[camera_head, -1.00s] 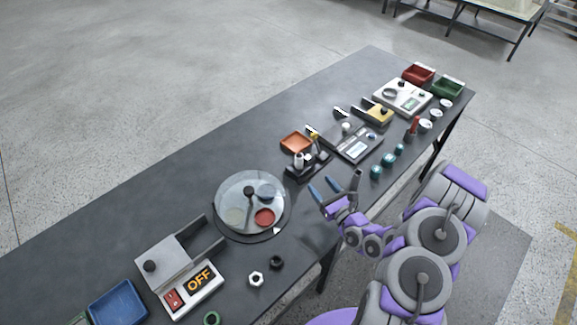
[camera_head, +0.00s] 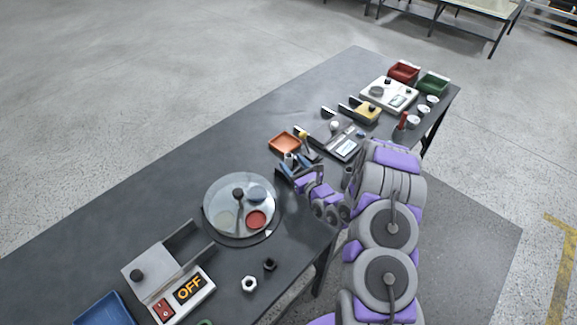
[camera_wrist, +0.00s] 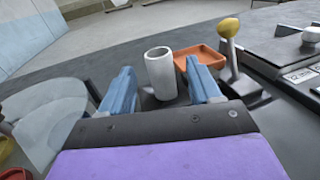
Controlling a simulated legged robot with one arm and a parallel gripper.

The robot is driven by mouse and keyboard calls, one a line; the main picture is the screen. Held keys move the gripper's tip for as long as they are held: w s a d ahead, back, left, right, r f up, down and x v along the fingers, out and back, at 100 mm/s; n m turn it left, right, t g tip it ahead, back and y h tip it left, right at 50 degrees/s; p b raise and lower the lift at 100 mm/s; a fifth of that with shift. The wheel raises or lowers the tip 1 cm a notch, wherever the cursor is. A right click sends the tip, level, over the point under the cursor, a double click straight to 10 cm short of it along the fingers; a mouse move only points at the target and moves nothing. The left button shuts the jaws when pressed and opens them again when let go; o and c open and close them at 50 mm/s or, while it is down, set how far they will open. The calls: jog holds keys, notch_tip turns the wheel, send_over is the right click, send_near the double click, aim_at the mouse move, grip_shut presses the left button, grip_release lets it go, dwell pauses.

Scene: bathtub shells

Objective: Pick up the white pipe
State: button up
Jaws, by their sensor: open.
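The white pipe (camera_wrist: 161,74) stands upright in the wrist view, a short hollow cylinder with its open end up. It is between the two blue fingers of my gripper (camera_wrist: 163,92), with a visible gap on each side. My gripper is open. In the head view the pipe (camera_head: 289,160) is a small pale shape at a dark stand on the table. My gripper (camera_head: 295,167) is right at it there and partly hides the pipe and the stand.
An orange tray (camera_head: 285,143) lies behind the pipe. A yellow-tipped lever (camera_wrist: 229,28) rises close to the right finger. A round glass-topped turntable (camera_head: 240,206) is to the left. A grey device with a screen (camera_head: 342,146) is to the right.

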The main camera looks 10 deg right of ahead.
aim_at(286, 155)
jog(key=shift+b+x, duration=0.9)
jog(key=shift+x, duration=1.75)
jog(key=shift+c, duration=0.2)
jog(key=c, duration=1)
